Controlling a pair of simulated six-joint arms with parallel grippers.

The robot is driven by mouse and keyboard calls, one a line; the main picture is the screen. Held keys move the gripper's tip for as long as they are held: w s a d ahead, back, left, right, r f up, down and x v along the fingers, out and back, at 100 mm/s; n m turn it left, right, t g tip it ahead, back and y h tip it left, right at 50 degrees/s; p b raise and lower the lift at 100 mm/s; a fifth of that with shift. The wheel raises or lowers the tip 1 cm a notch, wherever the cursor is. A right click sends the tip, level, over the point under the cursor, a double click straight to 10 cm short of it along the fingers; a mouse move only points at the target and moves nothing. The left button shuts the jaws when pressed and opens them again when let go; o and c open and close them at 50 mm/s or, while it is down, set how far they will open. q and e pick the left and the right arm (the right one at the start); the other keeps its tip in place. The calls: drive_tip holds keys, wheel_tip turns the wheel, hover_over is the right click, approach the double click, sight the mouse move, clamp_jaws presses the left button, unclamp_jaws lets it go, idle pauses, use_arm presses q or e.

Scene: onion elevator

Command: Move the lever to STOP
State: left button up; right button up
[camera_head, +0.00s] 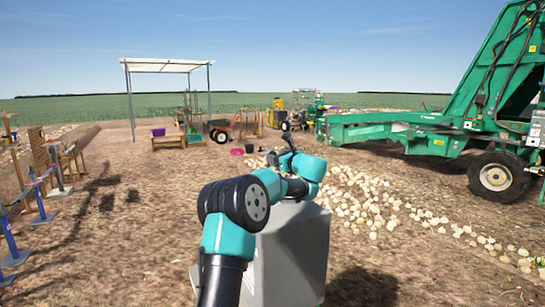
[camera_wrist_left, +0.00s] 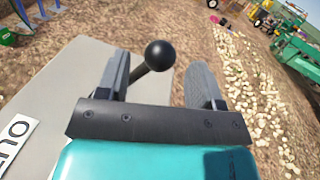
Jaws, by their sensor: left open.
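The lever shows in the left wrist view as a dark rod with a round black knob (camera_wrist_left: 159,55). The knob is between the two finger lines of my open left gripper (camera_wrist_left: 160,78), nearer the left finger, and I cannot tell whether they touch. In the head view my left gripper (camera_head: 287,150) is above the far end of a grey box (camera_head: 295,255), and the lever cannot be made out clearly there. The grey top of the box carries a white label (camera_wrist_left: 17,142) with dark letters, partly cut off. No STOP mark is readable. My right gripper is not in view.
A green harvesting machine (camera_head: 400,130) with a tall elevator stands at the right. Several pale onions (camera_head: 370,200) lie on the dirt beside the box. Blue stands (camera_head: 40,205) are at the left. A white canopy (camera_head: 165,66) and a small tractor stand farther back.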

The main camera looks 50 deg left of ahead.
use_arm(q)
drive_tip(key=shift+w+a, duration=0.1)
drive_tip(key=shift+a, duration=1.6)
clamp_jaws()
